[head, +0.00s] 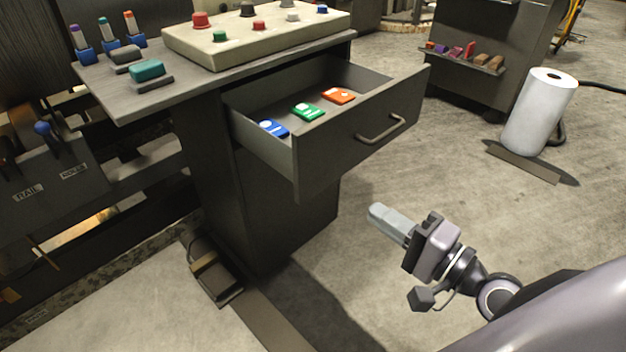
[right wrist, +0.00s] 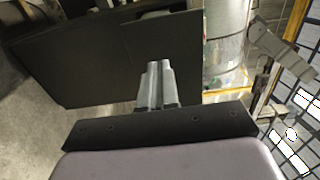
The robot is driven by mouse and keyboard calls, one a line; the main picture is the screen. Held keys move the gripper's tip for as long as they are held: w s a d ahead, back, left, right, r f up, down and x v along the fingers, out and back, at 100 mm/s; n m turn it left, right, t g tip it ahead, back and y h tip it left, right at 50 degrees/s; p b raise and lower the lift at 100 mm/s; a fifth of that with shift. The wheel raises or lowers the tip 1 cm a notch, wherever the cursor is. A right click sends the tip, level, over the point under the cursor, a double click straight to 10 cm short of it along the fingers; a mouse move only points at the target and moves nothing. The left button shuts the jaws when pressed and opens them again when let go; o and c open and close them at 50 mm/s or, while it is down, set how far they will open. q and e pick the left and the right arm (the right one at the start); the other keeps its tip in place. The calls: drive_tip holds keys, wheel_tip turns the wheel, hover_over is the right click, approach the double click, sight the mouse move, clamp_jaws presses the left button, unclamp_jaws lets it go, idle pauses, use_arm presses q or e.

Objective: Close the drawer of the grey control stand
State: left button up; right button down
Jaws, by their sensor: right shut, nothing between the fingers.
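The grey control stand (head: 250,215) stands left of centre in the head view. Its drawer (head: 350,140) is pulled out toward me, with a bar handle (head: 381,128) on the front. Blue, green and orange items (head: 308,111) lie inside the drawer. My right gripper (head: 377,212) is shut and empty, below and in front of the drawer front, apart from it. In the right wrist view its closed fingers (right wrist: 156,85) point toward a dark flat panel (right wrist: 110,55); I cannot tell for sure which face that is. My left gripper is not in view.
A sloped button console (head: 255,40) and several small holders sit on the stand's top. A foot pedal (head: 215,275) lies on the floor at its base. A white roll (head: 540,110) and a dark shelf cabinet (head: 485,60) stand at the right. The floor between is clear.

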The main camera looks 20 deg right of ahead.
sight(311, 170)
drive_tip(key=p+x, duration=0.1)
drive_tip(key=x, duration=1.1)
drive_tip(key=shift+r+p, duration=0.1)
drive_tip(key=shift+p, duration=0.25)
drive_tip(key=shift+w+a, duration=0.3)
drive_tip(key=shift+w, duration=0.2)
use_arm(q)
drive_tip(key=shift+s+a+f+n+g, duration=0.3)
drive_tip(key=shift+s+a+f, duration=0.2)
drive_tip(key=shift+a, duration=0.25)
use_arm(e)
drive_tip(key=shift+w, duration=0.1)
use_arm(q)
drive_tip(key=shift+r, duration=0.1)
use_arm(e)
drive_tip(key=shift+w, duration=0.1)
